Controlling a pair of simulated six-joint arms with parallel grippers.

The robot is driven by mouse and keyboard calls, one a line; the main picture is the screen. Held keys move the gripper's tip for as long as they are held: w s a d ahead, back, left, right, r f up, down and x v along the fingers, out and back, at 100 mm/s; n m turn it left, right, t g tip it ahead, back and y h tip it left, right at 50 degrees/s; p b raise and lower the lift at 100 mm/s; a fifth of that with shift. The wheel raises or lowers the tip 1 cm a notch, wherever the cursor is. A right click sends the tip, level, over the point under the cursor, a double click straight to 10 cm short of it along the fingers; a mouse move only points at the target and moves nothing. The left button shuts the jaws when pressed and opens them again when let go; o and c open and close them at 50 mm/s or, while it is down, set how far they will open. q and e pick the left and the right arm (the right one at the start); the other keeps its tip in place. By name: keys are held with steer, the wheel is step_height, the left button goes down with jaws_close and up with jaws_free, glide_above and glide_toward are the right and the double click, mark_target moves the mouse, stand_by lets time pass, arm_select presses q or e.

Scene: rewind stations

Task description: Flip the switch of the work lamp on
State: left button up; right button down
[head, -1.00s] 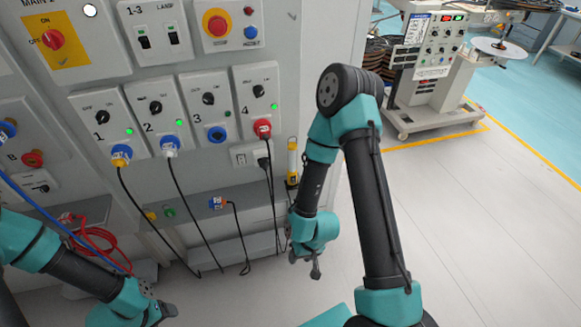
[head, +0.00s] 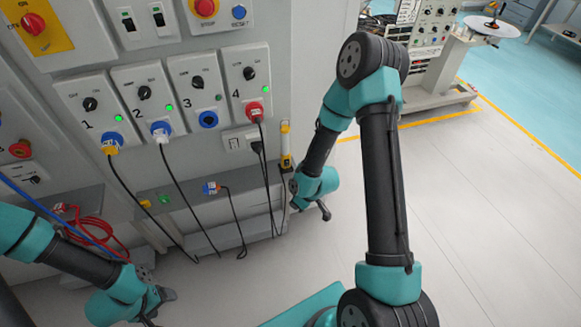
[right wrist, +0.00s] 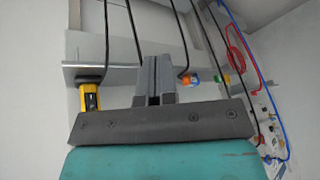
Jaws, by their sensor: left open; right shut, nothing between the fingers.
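No lit lamp is clearly identifiable. My right gripper (head: 312,209) is shut and empty, low in front of the panel and well below the switch. It also shows in the right wrist view (right wrist: 154,80). My left gripper (head: 158,303) is open and empty at lower left.
Numbered units with knobs and plugs, such as unit 4 (head: 246,82), lie below the switch plate. Black cables (head: 232,212) hang beneath them.

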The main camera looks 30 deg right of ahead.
mark_target(287, 163)
steer(key=w+d+r+n+t, duration=0.2)
steer(key=w+d+r+n, duration=0.3)
steer(key=w+d+n, duration=0.3)
steer(key=shift+w+d+r+n+t+h, duration=0.35)
steer(key=shift+w+d, duration=0.2)
steer(key=shift+d, duration=0.3)
steer(key=shift+f, duration=0.1)
steer(key=x, duration=0.3)
steer(key=w+x, duration=0.1)
steer(key=x, duration=0.7)
steer(key=shift+w+d+r, duration=0.25)
steer(key=shift+w+d, duration=0.1)
steer(key=shift+w, duration=0.05)
steer(key=shift+w+d+f, duration=0.1)
steer(key=shift+w, duration=0.65)
